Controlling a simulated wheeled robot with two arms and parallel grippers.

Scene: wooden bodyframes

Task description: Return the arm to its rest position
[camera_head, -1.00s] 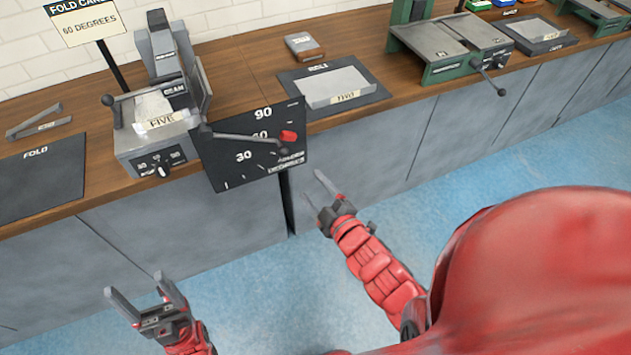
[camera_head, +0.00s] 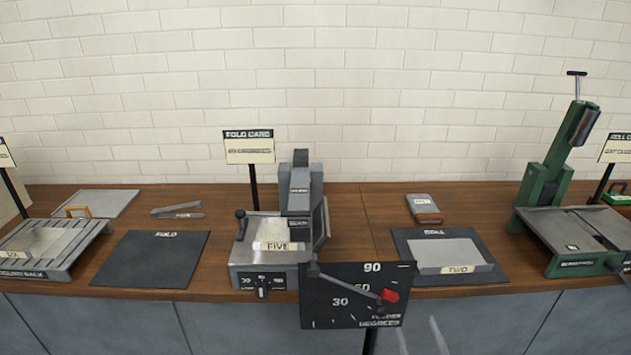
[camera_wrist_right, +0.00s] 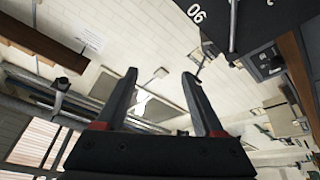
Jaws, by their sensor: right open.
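My right gripper shows as two pale fingertips (camera_head: 425,338) at the bottom edge of the head view, in front of the bench and just right of the angle board. In the right wrist view its dark fingers (camera_wrist_right: 162,95) stand wide apart with nothing between them. The rest of my right arm is below the head picture. My left gripper is out of view. The grey folding machine (camera_head: 270,267), with a sheet tagged FIVE, stands on the bench.
The wooden bench (camera_head: 375,215) runs across the view. A black FOLD mat (camera_head: 152,258) lies left. Right is a dark mat (camera_head: 414,256) with a grey sheet (camera_head: 450,250) on it. A green machine (camera_head: 550,190) stands at far right. The angle board projects past the bench front.

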